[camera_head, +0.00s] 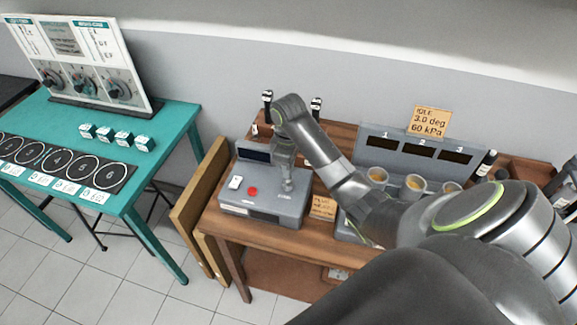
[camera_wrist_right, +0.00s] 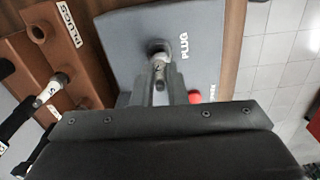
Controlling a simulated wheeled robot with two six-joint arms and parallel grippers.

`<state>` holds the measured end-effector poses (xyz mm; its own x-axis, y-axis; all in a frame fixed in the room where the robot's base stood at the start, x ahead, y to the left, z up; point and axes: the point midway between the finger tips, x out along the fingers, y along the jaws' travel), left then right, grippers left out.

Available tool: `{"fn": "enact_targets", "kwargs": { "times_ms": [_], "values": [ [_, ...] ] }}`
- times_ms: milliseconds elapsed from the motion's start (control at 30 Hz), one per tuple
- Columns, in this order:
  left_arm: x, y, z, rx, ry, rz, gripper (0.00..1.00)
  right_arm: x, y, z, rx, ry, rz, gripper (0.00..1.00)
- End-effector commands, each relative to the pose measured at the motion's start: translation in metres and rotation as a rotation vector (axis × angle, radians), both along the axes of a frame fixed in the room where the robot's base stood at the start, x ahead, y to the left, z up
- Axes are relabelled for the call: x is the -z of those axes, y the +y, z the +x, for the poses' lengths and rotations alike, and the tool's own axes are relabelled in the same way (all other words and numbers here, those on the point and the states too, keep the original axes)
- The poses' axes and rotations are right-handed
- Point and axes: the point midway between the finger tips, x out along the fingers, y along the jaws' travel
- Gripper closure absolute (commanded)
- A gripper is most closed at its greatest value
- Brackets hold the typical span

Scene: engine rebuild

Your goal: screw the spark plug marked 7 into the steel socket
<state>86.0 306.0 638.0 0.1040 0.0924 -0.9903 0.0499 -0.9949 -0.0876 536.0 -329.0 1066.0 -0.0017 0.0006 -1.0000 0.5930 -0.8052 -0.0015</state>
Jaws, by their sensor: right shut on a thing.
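My right gripper (camera_head: 287,183) reaches down over the right part of a grey bench box. In the right wrist view the gripper (camera_wrist_right: 162,92) is shut on a pale spark plug (camera_wrist_right: 160,70). The plug bears a small dark mark that I cannot read for certain. Its far end meets the round steel socket (camera_wrist_right: 157,47) beside the word PLUG on the grey box (camera_wrist_right: 120,40). How deep it sits in the socket is hidden. My left gripper is in neither view.
A brown PLUGS rack (camera_wrist_right: 75,55) with another pale plug (camera_wrist_right: 57,82) stands close by. A grey panel with several cups (camera_head: 414,186) is to the right. A teal table (camera_head: 150,165) is left.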

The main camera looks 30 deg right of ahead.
Motion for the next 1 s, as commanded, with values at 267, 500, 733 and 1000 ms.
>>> {"fn": "enact_targets", "kwargs": {
  "times_ms": [267, 500, 733, 1000],
  "values": [
    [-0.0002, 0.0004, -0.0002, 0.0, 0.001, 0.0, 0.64, -0.0014, 0.0008, 0.0008, 0.181, -0.004, 0.0, 1.0],
    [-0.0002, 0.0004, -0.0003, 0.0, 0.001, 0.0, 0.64, -0.0016, 0.001, 0.0009, 0.402, -0.004, 0.0, 1.0],
    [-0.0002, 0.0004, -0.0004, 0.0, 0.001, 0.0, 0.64, -0.0018, 0.001, 0.0009, 0.433, -0.005, 0.001, 1.0],
    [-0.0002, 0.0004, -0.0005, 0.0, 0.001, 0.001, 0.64, -0.0013, 0.0008, 0.0005, 0.431, -0.003, -0.001, 0.62]
  ]
}}
